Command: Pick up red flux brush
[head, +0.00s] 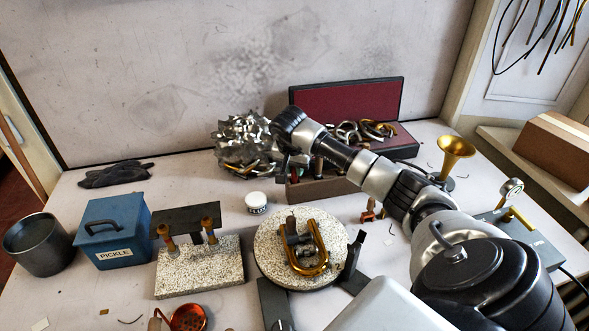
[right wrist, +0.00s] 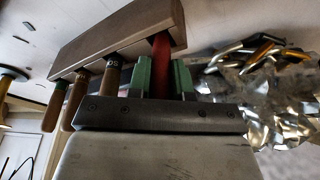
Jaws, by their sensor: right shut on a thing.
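The red flux brush (right wrist: 161,57) shows in the right wrist view as a red upright handle between two green finger pads. My right gripper (right wrist: 163,76) is shut on it. The brush's upper end meets a brown wooden rack (right wrist: 122,32), and I cannot tell whether it is clear of the rack.
Several wooden-handled tools (right wrist: 84,91) stand close beside the brush. The silver scrap pile (head: 240,146) and a red-lined case (head: 345,100) are near my right arm. A round stone plate (head: 275,228), blue PICKLE box (head: 112,232) and white jar (head: 256,202) stand in front.

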